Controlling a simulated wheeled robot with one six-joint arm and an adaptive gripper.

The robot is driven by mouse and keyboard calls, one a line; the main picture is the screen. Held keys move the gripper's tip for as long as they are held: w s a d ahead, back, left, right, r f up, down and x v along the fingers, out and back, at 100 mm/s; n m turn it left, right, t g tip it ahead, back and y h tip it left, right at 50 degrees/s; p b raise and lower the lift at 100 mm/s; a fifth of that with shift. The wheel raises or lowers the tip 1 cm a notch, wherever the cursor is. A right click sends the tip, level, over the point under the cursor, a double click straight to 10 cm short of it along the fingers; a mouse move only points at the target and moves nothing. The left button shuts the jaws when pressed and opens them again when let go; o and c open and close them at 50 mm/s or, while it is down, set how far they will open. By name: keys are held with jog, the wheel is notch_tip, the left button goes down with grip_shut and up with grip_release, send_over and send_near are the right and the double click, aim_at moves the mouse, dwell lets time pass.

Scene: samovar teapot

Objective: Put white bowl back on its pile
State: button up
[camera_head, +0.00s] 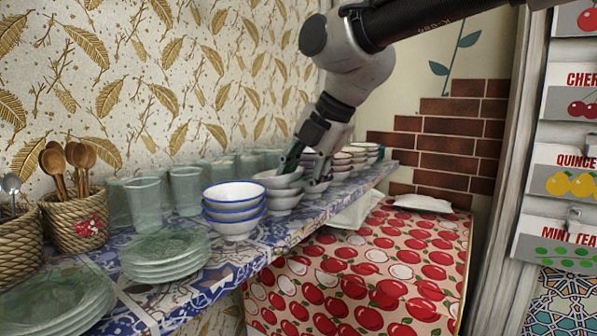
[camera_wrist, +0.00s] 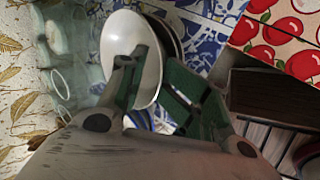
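A white bowl (camera_head: 272,180) sits on top of another white bowl (camera_head: 284,203) on the patterned shelf in the head view. It also shows in the wrist view (camera_wrist: 122,38), its hollow facing the camera. My gripper (camera_head: 304,163) reaches down at its right rim, with one green finger over the inside. In the wrist view my gripper (camera_wrist: 160,72) has a finger on each side of the bowl's wall, with a gap between the fingers. Contact with the wall cannot be told. Another stack of pale bowls (camera_head: 319,184) stands just right, partly hidden by my gripper.
Blue-rimmed bowls (camera_head: 234,212) are stacked to the left on the shelf (camera_head: 232,258). Green glasses (camera_head: 186,190) stand along the wall, with glass plates (camera_head: 165,255) in front. More bowls (camera_head: 343,163) stand beyond my gripper. An apple-patterned cloth (camera_head: 370,275) covers a lower surface.

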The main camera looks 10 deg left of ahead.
jog(key=shift+r, duration=0.15)
jog(key=shift+d+r, duration=0.1)
jog(key=shift+r, duration=0.2)
jog(key=v, duration=1.1)
jog(key=shift+s+d, duration=0.1)
jog(key=shift+d, duration=0.05)
